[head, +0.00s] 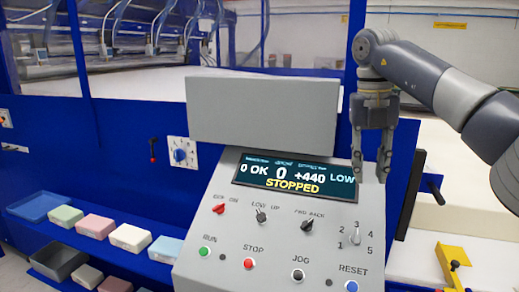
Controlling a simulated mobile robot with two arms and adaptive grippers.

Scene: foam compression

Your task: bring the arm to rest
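My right gripper (371,172) hangs fingers down from the arm that comes in from the right. Its two fingers are apart with nothing visible between them. It is in front of the right edge of the grey control console (215,262), beside the display. I cannot tell whether a fingertip touches the console. The display (295,178) reads "0 OK", "0", "+440", "LOW" and "STOPPED". My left gripper does not show.
Red stop (249,263) and green run (204,251) buttons, switches and a numbered selector (355,238) are on the console. Foam blocks (95,226) lie on a blue shelf at left. A yellow bracket (455,265) stands at right. A black-handled crank (433,187) sticks out right of the console.

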